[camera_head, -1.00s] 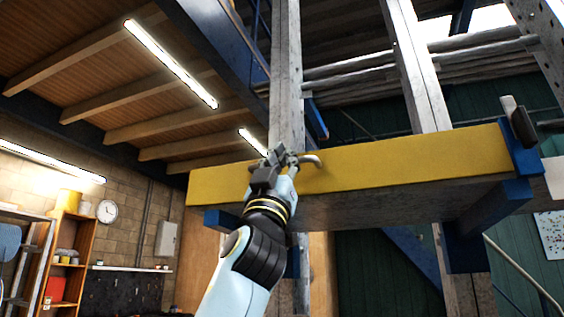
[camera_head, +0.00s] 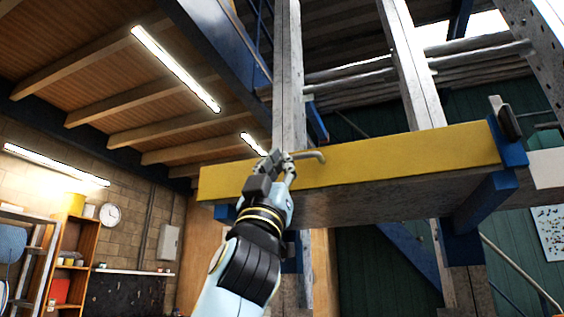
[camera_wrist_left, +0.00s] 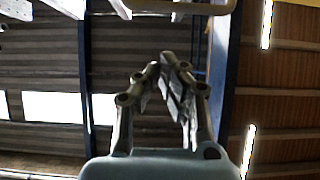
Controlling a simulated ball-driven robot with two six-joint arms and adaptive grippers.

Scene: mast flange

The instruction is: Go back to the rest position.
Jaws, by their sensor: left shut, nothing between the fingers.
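My left gripper (camera_head: 274,160) is raised in front of the left half of a yellow beam (camera_head: 400,163), its fingers pointing up. In the left wrist view the fingers (camera_wrist_left: 165,65) come together at the tips with nothing held. A bent metal rod (camera_head: 312,155) shows just right of the fingertips against the beam's top edge; whether it touches the gripper I cannot tell. In the left wrist view a tan bent bar (camera_wrist_left: 180,6) crosses the top, beyond the fingertips. My right gripper is not in view.
Grey posts (camera_head: 288,80) rise behind the beam, and blue brackets (camera_head: 480,205) hold its right end. A dark clamp-like piece (camera_head: 505,118) stands at that end. Orange shelves (camera_head: 75,255) and a clock (camera_head: 110,214) are far left. Open room lies left of my arm.

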